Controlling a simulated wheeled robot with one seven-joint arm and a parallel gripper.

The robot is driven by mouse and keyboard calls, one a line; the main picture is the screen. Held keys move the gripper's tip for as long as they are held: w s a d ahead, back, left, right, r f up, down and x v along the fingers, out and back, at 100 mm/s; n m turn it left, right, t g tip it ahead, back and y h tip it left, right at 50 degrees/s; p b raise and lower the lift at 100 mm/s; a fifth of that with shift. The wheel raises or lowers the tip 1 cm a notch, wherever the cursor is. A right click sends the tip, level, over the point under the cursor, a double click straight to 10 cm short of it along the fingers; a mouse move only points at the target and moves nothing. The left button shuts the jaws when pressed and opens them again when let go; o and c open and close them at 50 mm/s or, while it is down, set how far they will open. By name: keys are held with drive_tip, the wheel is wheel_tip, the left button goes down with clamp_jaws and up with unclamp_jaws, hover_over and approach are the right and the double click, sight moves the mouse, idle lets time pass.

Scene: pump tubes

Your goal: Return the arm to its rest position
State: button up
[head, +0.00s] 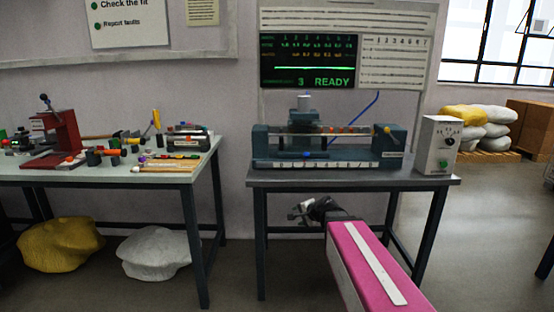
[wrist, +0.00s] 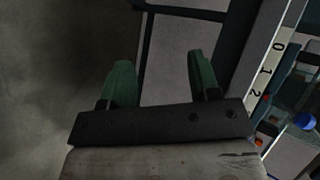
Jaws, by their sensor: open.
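My gripper (head: 299,211) is at the end of my arm, in front of and below the top of the right-hand table (head: 350,177) in the head view. In the wrist view my gripper (wrist: 160,84) shows two green fingers well apart, with nothing between them. It is open and empty. The pump fixture (head: 330,145) stands on that table, with a numbered strip along its front edge. The strip (wrist: 268,70) also shows in the wrist view, to the right of the fingers.
A grey control box (head: 436,145) stands at the right end of the table. A left table (head: 100,175) carries a red press (head: 62,135) and several small parts. Sacks (head: 62,244) lie under it. A screen (head: 308,60) reads READY.

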drive_tip(key=s+d+f+n+g+h, duration=0.3)
drive_tip(key=s+d+f+n+g, duration=0.1)
drive_tip(key=s+f, duration=0.3)
drive_tip(key=s+d+f+n+g+h, duration=0.3)
drive_tip(key=s+d+f+n+g, duration=0.1)
drive_tip(key=s, duration=0.5)
wheel_tip(320, 180, down, 3)
drive_tip(key=shift+s+d+f+n+g+h, duration=0.2)
drive_tip(key=shift+s+d+n+g+h, duration=0.15)
drive_tip(key=shift+d+n, duration=0.6)
drive_tip(key=shift+a+n, duration=0.25)
